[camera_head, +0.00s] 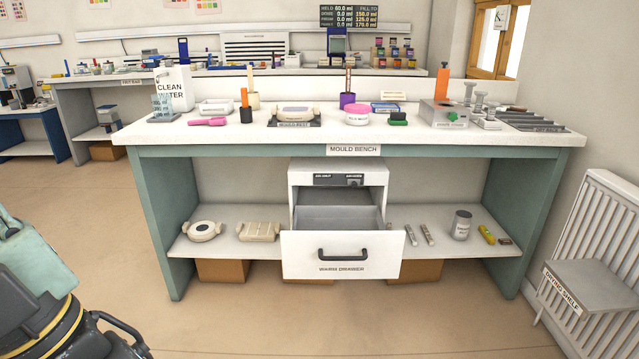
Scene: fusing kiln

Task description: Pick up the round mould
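A round cream-white mould (203,231) with side tabs lies on the lower shelf of the mould bench, at its left end. A squarer cream mould (258,231) lies just right of it. Another pale mould (295,111) sits on the dark mould rest (293,124) on the bench top; its exact outline is hard to tell. My gripper is not in view, and nothing is seen holding the round mould.
The warm drawer (340,256) stands pulled open at the middle, right of the moulds. Bench legs (162,225) flank the shelf (225,249). A black and yellow object with a handle (70,325) fills the bottom left corner. A drying shelf (590,287) stands right. Floor in front is clear.

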